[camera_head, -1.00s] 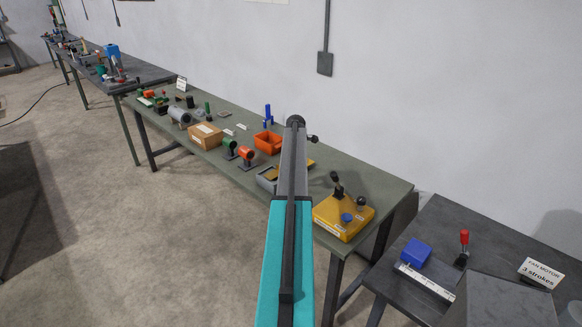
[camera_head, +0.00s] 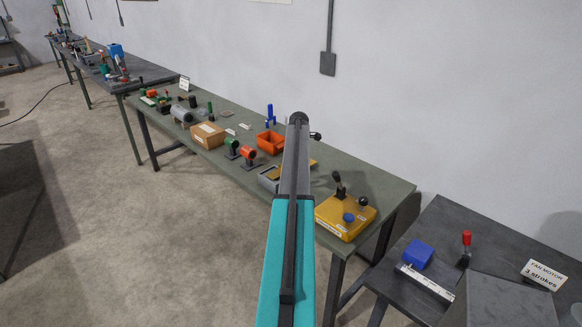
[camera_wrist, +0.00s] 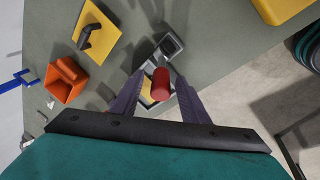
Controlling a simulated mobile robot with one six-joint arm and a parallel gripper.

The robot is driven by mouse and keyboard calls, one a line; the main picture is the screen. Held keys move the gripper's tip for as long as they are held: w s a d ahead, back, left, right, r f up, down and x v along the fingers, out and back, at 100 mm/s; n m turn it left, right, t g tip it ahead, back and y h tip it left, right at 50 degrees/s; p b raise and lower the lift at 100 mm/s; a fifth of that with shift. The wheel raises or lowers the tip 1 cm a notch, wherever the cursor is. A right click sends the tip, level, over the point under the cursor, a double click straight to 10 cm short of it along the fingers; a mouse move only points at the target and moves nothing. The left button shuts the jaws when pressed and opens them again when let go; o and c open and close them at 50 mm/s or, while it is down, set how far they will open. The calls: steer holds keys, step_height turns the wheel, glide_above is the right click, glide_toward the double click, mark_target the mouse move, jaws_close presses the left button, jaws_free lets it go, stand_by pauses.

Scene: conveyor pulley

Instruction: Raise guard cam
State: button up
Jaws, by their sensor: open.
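In the wrist view my gripper (camera_wrist: 161,75) is open, with its two dark fingers pointing down at the bench. A red cylinder, like a handle knob (camera_wrist: 160,84), shows between the fingers; I cannot tell whether either finger touches it. Below it is a grey frame (camera_wrist: 167,45) with a yellow part, partly hidden by the fingers. In the head view a grey box-like fixture (camera_head: 268,179) stands beside my arm, partly covered by it. No part is labelled guard cam, so I cannot tell for sure which it is. My gripper is hidden in the head view.
An orange bin (camera_head: 269,142), also in the wrist view (camera_wrist: 66,80), and a yellow plate with a dark lever (camera_wrist: 95,36) are nearby. A yellow box with levers (camera_head: 345,216) stands at the green bench's (camera_head: 398,186) right end. A cardboard box (camera_head: 208,135) lies further left.

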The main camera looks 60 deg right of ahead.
steer(key=b+v, duration=0.4)
steer(key=v, duration=0.8)
steer(key=shift+r, duration=0.3)
steer(key=shift+w+a, duration=0.1)
steer(key=shift+w, duration=0.05)
steer(key=shift+w, duration=0.1)
